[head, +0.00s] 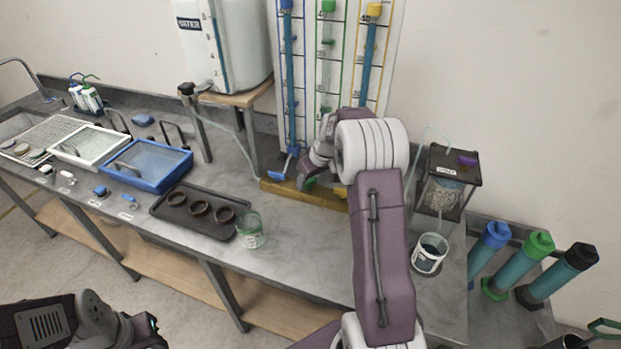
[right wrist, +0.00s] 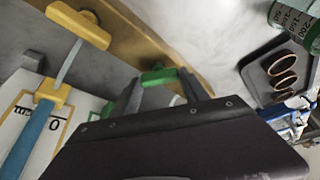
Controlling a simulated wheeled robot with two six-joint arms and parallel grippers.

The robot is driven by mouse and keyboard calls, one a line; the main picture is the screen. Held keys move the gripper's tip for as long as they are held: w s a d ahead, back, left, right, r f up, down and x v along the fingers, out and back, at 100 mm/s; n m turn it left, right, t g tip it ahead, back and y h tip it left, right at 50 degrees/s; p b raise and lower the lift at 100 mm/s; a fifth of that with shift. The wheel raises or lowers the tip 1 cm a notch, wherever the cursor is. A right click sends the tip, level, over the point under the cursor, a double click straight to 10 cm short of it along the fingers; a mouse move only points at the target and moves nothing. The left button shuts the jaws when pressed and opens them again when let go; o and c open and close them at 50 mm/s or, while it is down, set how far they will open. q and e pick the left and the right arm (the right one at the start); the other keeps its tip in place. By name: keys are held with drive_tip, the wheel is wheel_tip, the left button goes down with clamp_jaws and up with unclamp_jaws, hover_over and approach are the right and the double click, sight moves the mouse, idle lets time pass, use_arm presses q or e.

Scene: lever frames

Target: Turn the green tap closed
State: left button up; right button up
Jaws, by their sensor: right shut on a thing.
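The green tap (head: 310,183) is at the foot of the middle, green-marked tube, low on the wooden base of the wall board, and my right gripper partly hides it. In the right wrist view the green tap handle (right wrist: 158,76) lies between the two dark fingers. My right gripper (right wrist: 162,88) is shut on this handle. In the head view the right gripper (head: 313,178) is at the base, with my right arm reaching over from the front. Part of my left arm shows at the bottom left; its fingers cannot be made out.
A blue tap (head: 278,176) is left of the green one. A yellow tap (right wrist: 78,25) shows beside it in the right wrist view. A black tray (head: 170,212) with rings and a glass beaker (head: 251,232) stand in front. A cup (head: 429,254) is at the right.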

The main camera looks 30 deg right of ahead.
drive_tip(key=m+p, duration=0.1)
drive_tip(key=m+h, duration=0.1)
drive_tip(key=m+p, duration=0.1)
drive_tip(key=shift+a+r+m+p, duration=0.15)
drive_tip(key=shift+r+m+p, duration=0.15)
drive_tip(key=shift+m, duration=0.1)
drive_tip(key=shift+w+f+m+h, duration=0.1)
drive_tip(key=shift+f+m+h, duration=0.1)
drive_tip(key=shift+m+h, duration=0.55)
drive_tip(key=m, duration=0.1)
drive_tip(key=m+b, duration=0.1)
drive_tip(key=m, duration=0.1)
drive_tip(key=shift+f+g+h, duration=0.2)
drive_tip(key=shift+g+h, duration=0.15)
drive_tip(key=shift+g, duration=0.05)
drive_tip(key=shift+a+r+m+g+h+b, duration=0.1)
drive_tip(key=shift+m+g+h+b, duration=0.3)
drive_tip(key=shift+m+b, duration=0.85)
drive_tip(key=shift+m, duration=0.4)
drive_tip(key=o, duration=1.4)
drive_tip(key=v, duration=0.9)
drive_tip(key=shift+w, duration=0.1)
